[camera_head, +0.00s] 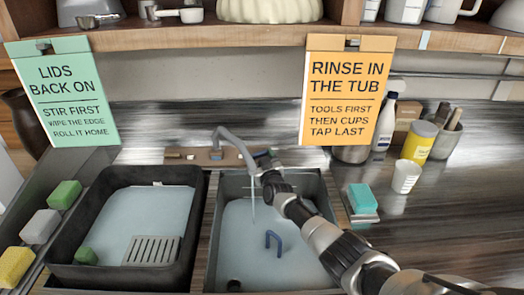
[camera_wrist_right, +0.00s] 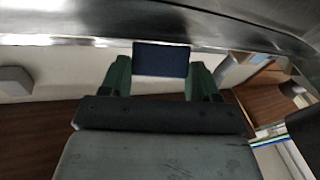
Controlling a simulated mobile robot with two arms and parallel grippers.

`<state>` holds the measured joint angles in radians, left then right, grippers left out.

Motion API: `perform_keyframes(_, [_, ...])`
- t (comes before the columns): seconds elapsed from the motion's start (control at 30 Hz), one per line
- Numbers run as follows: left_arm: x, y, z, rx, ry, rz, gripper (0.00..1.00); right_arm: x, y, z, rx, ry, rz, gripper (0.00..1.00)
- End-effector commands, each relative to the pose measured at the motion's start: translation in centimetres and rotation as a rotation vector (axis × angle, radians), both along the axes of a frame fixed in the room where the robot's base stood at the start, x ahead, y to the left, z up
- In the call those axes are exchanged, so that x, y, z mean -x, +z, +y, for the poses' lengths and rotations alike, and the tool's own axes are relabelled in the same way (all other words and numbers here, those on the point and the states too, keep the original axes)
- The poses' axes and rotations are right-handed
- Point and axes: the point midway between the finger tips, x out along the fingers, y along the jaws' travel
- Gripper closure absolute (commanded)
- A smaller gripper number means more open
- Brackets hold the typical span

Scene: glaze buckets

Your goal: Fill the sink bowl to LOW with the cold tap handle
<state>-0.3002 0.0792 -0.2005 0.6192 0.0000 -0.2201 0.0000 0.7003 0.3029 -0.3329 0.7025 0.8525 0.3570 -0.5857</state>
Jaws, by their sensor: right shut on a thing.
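The sink bowl (camera_head: 234,186) is in the middle of the head view, with a pale blue-grey surface low between its walls. I cannot make out a LOW mark. The grey tap (camera_head: 232,143) arches over it from the back ledge, and a thin stream (camera_head: 253,205) falls from its spout. My right gripper (camera_head: 264,159) reaches the tap's right side and is shut on the cold tap handle, mostly hidden there. The right wrist view shows the dark blue handle (camera_wrist_right: 161,58) between both fingers. My left gripper is not in view.
A blue U-shaped thing (camera_head: 274,240) stands in the sink. A black tub (camera_head: 103,180) with a grating (camera_head: 152,250) is on the left, beside several sponges (camera_head: 41,227). A turquoise sponge (camera_head: 362,197) and a white cup (camera_head: 405,177) are on the right. A shelf (camera_head: 200,38) overhangs the back.

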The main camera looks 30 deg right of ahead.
Motion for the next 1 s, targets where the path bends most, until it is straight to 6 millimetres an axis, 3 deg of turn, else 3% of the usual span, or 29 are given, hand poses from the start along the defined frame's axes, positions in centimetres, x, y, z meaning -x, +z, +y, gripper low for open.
perform_keyframes(0.4, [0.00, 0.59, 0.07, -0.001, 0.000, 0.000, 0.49, -0.16, -0.23, 0.53, -0.144, -0.214, -0.067, 0.62])
perform_keyframes(1.0, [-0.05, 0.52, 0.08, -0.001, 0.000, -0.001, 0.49, -0.21, -0.04, 0.52, -0.182, -0.274, -0.090, 0.62])
